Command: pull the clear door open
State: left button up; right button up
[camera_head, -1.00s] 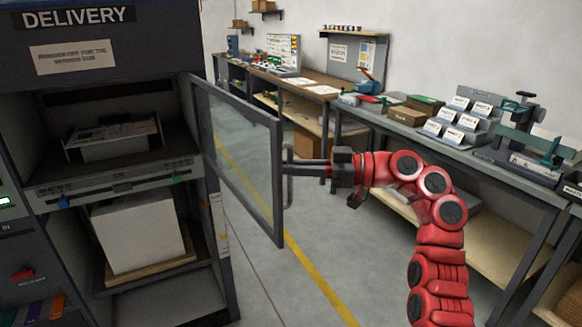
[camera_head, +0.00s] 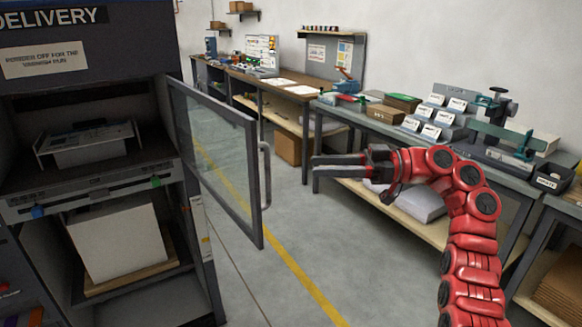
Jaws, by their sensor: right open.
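The clear door (camera_head: 215,150) has a dark frame around a transparent pane. It stands swung out from the dark delivery cabinet (camera_head: 88,187), hinged at the cabinet's right side. Its grey bar handle (camera_head: 266,175) is on the outer edge of the door. My right gripper (camera_head: 314,166) is open and empty, to the right of the handle and apart from it, with its fingers pointing left toward the door. My left gripper is not in view.
Inside the cabinet are an upper tray with papers (camera_head: 88,143) and a white block (camera_head: 118,243) on a board below. Workbenches with tools and cards (camera_head: 440,118) line the wall at right. The floor with a yellow line (camera_head: 300,275) is clear.

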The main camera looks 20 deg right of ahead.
jog(key=v, duration=0.6)
jog(key=shift+d, duration=0.1)
